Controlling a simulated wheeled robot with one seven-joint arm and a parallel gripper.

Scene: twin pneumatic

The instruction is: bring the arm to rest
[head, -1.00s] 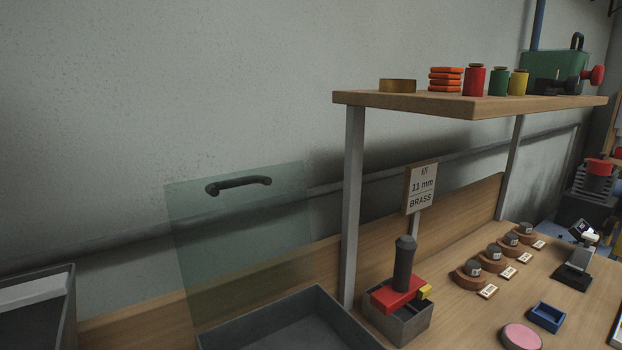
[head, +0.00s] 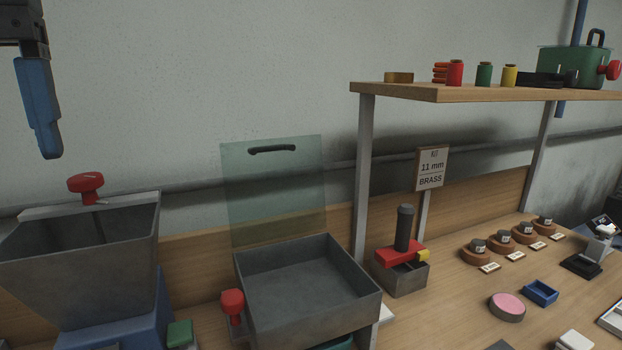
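Part of my gripper (head: 40,110) shows at the upper left of the head view. A blue finger hangs down from a dark body, in front of the grey wall and above a grey hopper. Only one finger is clearly seen, and the frame edge cuts off the rest. I cannot tell whether it is open or shut. Nothing is visibly held at the fingertip.
Below my gripper stand the grey hopper (head: 100,255) and its red knob (head: 86,183). A grey tray (head: 372,297) with a raised clear panel (head: 275,190) stands mid-bench. A wooden shelf (head: 440,92) with spools overhangs the right side. The wall area between gripper and shelf is clear.

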